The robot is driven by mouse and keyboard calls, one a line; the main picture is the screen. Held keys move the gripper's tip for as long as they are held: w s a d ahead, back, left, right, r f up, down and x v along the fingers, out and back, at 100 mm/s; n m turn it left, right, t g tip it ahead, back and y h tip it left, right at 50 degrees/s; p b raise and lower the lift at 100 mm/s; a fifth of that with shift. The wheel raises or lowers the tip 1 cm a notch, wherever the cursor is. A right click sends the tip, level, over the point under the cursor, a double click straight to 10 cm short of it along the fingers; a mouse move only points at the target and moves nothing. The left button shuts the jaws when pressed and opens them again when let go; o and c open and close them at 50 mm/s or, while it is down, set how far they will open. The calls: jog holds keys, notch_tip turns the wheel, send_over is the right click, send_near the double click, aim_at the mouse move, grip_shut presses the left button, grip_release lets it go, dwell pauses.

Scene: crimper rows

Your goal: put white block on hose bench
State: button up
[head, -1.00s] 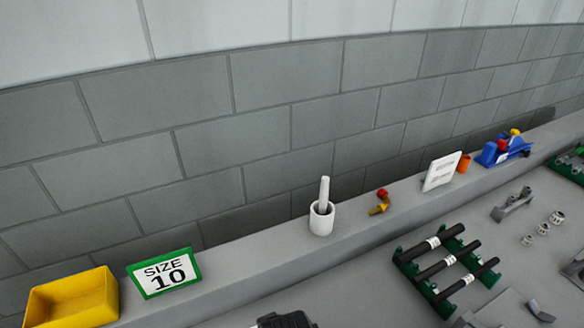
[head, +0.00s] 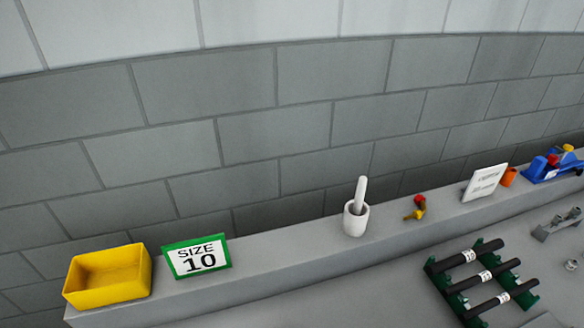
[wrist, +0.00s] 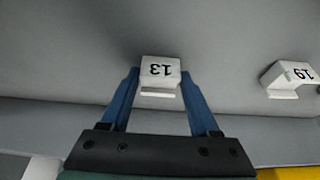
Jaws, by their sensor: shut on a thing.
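In the wrist view my gripper (wrist: 160,90) has its two blue fingers shut on a white block (wrist: 160,70) marked 13. The block sits between the fingertips, over a grey surface. My gripper and the held block do not show in the head view. A bench (head: 350,295) with a green rack (head: 470,310) of black hoses (head: 484,276) is at the lower right of the head view. I cannot tell for sure whether this is the hose bench.
A second white block (wrist: 290,78) marked 19 is at the right in the wrist view. Along the back ledge stand a yellow bin (head: 108,275), a green-framed SIZE 10 sign (head: 196,258), a white cup (head: 356,219), a brass fitting (head: 415,208) and a white card (head: 484,182).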

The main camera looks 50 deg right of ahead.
jog(key=o, duration=1.4)
jog(key=p+v, duration=0.1)
jog(key=v, duration=1.1)
jog(key=w+a+r+n+t+h, duration=0.15)
jog(key=w+r+t, duration=0.55)
jog(key=w+r, duration=0.95)
jog(key=w+a+r+n+t, duration=0.1)
jog(key=w+a+r+t, duration=0.15)
jog(key=r, duration=0.55)
jog(key=w+a+r+n+t, duration=0.1)
jog(key=a+r+t, duration=0.15)
jog(key=r, duration=0.65)
jog(key=s+a+r+n+t+y, duration=0.1)
jog(key=s+a+r+t, duration=0.2)
jog(key=r, duration=0.6)
jog(key=s+a+r+n+t+y, duration=0.1)
jog(key=s+a+r+t, duration=0.2)
jog(key=a+r, duration=0.3)
jog(key=s+a+r+n+t+y, duration=0.1)
jog(key=a+r+t, duration=0.4)
jog(key=r, duration=0.8)
jog(key=shift+s+a+r+y, duration=0.15)
jog(key=shift+s+y, duration=0.3)
jog(key=shift+s, duration=0.6)
